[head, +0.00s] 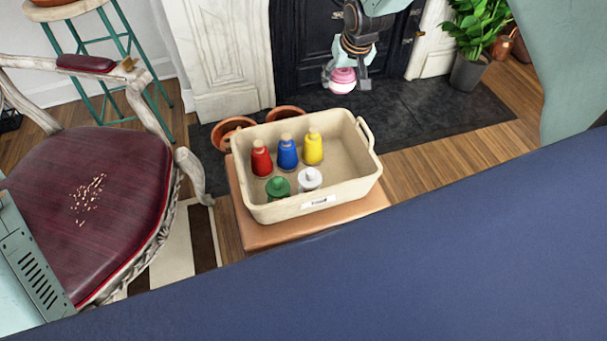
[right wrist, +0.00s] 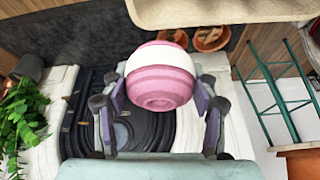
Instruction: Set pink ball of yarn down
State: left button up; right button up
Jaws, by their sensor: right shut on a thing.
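The pink ball of yarn (head: 342,82), with a white band, is held in my right gripper (head: 346,84) in front of the black fireplace, beyond the bin. In the right wrist view the ball (right wrist: 160,82) sits between the two fingers of my right gripper (right wrist: 160,100), which are shut on it. A cream bin (head: 345,165) stands below and nearer to me, on a tan wooden stand. My left gripper is not in view.
A burgundy chair (head: 95,190) stands left of the bin, with a teal stool (head: 110,55) behind it. Terracotta pots (head: 232,128) sit just behind the bin. A potted plant (head: 468,70) is at the right. The bin's right side has free room inside.

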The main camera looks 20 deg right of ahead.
jog(key=s+a+r+n, duration=0.1)
jog(key=s+a+r, duration=0.15)
jog(key=a, duration=0.25)
notch_tip(320, 180, down, 10)
jog(key=b, duration=0.4)
jog(key=shift+s+n, duration=0.3)
jog(key=shift+s, duration=0.1)
jog(key=shift+s+a+f+b, duration=0.1)
jog(key=shift+b, duration=0.25)
jog(key=shift+f, duration=0.5)
jog(key=o, duration=1.1)
jog(key=shift+o, duration=0.2)
